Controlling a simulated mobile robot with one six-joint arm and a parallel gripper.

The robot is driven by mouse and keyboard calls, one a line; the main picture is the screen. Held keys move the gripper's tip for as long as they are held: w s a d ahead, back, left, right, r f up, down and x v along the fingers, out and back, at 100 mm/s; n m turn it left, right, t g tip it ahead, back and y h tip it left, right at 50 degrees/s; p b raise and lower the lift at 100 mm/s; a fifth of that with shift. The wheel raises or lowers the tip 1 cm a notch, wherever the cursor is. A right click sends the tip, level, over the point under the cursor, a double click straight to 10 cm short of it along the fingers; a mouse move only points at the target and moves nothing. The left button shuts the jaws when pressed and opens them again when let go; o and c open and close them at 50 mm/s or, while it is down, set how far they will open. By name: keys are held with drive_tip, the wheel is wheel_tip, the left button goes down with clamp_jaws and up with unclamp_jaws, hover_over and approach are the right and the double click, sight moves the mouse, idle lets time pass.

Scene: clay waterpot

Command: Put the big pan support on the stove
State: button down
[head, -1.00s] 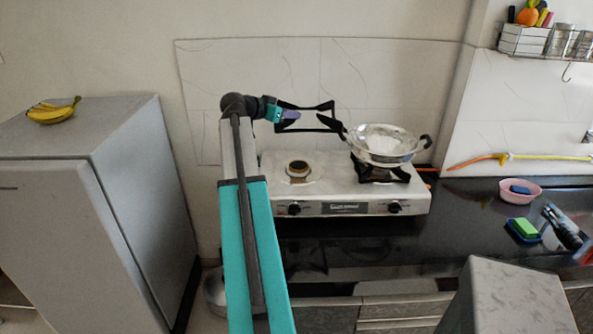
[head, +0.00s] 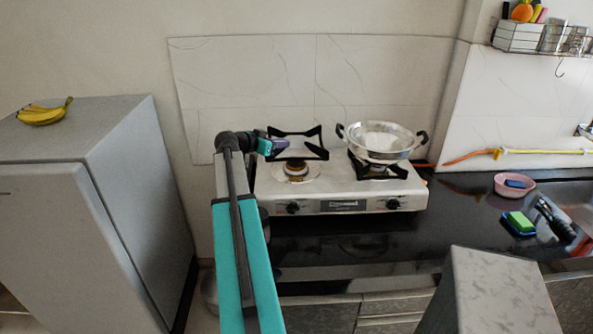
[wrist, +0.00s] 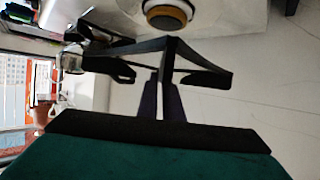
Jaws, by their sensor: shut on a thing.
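The big pan support is a black four-sided metal frame (head: 298,133). My gripper (head: 277,146) is shut on its left side. The support is held just above the left burner (head: 295,169) of the white stove (head: 343,191). In the wrist view, the support (wrist: 205,77) extends from between my fingertips (wrist: 160,95), and the burner (wrist: 167,14) shows at the top, apart from the frame. Whether any foot touches the stove top cannot be told.
A silver pan (head: 380,141) sits on another black support (head: 380,169) on the right burner. A grey fridge (head: 100,200) with bananas (head: 45,112) stands at the left. A pink bowl (head: 514,185) and a green sponge (head: 520,222) lie on the dark counter (head: 455,200) at right.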

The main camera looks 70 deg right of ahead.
drive_tip(key=shift+s+d, duration=0.1)
idle(0.3)
drive_tip(key=shift+f+p, duration=1.1)
drive_tip(key=shift+f, duration=2)
drive_tip(key=shift+f+p, duration=0.75)
drive_tip(key=shift+f, duration=1.1)
drive_tip(key=shift+f, duration=0.1)
drive_tip(key=c, duration=1.9)
unclamp_jaws()
